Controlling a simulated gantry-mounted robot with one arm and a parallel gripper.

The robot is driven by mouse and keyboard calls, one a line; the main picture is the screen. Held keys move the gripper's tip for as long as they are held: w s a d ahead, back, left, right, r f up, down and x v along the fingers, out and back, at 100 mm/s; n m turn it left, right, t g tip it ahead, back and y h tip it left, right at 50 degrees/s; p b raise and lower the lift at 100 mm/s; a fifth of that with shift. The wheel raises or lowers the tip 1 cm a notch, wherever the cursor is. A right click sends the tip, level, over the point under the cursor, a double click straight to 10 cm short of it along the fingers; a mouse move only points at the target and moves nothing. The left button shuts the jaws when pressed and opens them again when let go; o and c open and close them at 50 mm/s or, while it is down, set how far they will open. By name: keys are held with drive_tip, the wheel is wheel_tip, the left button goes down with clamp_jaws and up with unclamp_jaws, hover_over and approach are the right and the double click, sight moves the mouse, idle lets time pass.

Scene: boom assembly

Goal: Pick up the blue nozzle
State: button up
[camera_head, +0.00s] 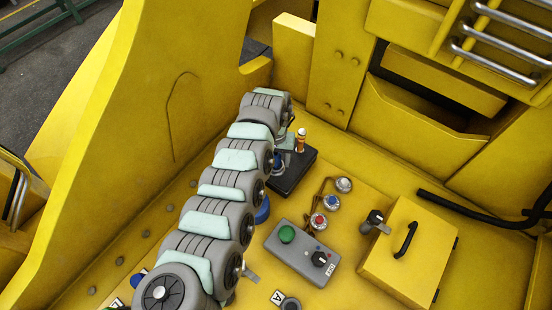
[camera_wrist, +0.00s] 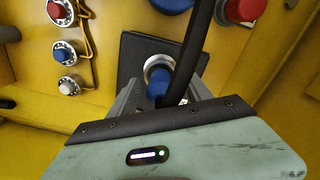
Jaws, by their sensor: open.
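A blue piece with a silver collar (camera_wrist: 158,82), which looks like the blue nozzle, is at the black plate (camera_wrist: 135,50) in the wrist view. My gripper (camera_wrist: 160,92) is open, with one grey finger on each side of the blue piece. I cannot tell whether the fingers touch it. A dark bar crosses the view just right of it and hides part of that side. In the head view the black plate (camera_head: 297,172) is beyond my arm, and my arm mostly hides the gripper and the nozzle.
A grey control box (camera_head: 302,252) with a green button and a yellow box (camera_head: 408,252) with a black handle stand nearby. Small red, blue and white knobs (camera_head: 331,202) lie beside the plate. A red cap (camera_wrist: 243,10) and another blue part (camera_wrist: 172,4) show in the wrist view.

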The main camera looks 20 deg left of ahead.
clamp_jaws()
idle(0.6)
